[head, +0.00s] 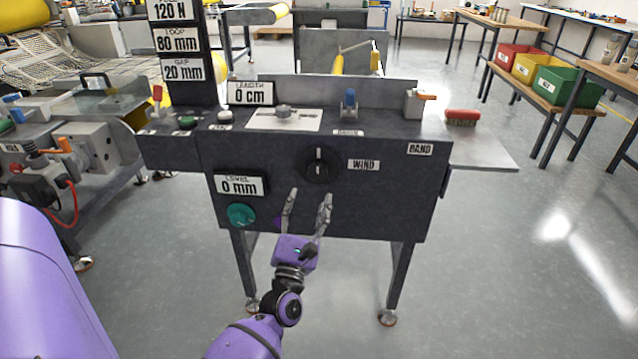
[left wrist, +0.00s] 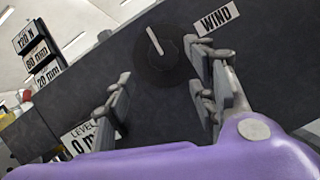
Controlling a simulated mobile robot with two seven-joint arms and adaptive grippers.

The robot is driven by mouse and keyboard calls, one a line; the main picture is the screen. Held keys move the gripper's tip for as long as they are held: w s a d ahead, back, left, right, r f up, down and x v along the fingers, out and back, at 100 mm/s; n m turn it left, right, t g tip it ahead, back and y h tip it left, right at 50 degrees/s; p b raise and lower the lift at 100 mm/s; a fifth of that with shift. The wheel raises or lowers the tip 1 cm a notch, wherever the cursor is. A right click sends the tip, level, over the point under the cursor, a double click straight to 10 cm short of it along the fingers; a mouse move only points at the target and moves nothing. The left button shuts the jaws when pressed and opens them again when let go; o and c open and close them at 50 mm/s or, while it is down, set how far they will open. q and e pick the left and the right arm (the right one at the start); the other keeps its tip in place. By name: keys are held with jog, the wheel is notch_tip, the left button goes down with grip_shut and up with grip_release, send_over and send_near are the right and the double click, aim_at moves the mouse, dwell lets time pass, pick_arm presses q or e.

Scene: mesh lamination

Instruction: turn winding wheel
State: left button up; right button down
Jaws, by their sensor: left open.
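The winding wheel is a black round knob (head: 319,164) with a pale bar across it, on the front panel of the dark machine (head: 395,200), beside the label "WIND" (head: 363,165). In the left wrist view the knob (left wrist: 158,62) shows beyond the fingers, its pale bar tilted. My left gripper (head: 307,198) is open and empty, just below and in front of the knob, with its fingers pointing up toward it. In the left wrist view the fingers (left wrist: 162,100) stand apart with the panel between them. They appear clear of the knob. My right gripper is not in view.
A teal knob (head: 241,214) sits lower left on the panel under the "LEVEL 0 mm" display (head: 240,185). Small controls, including a blue one (head: 349,103), stand on the machine's top. A side plate (head: 482,153) juts out right. The floor in front is clear.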

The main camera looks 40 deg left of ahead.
aim_at(316, 174)
pick_arm(q)
jog(key=x, duration=0.7)
jog(key=shift+w+a+r, duration=0.1)
jog(key=shift+w+a, duration=0.05)
jog(key=shift+w, duration=0.2)
jog(key=c, duration=1.1)
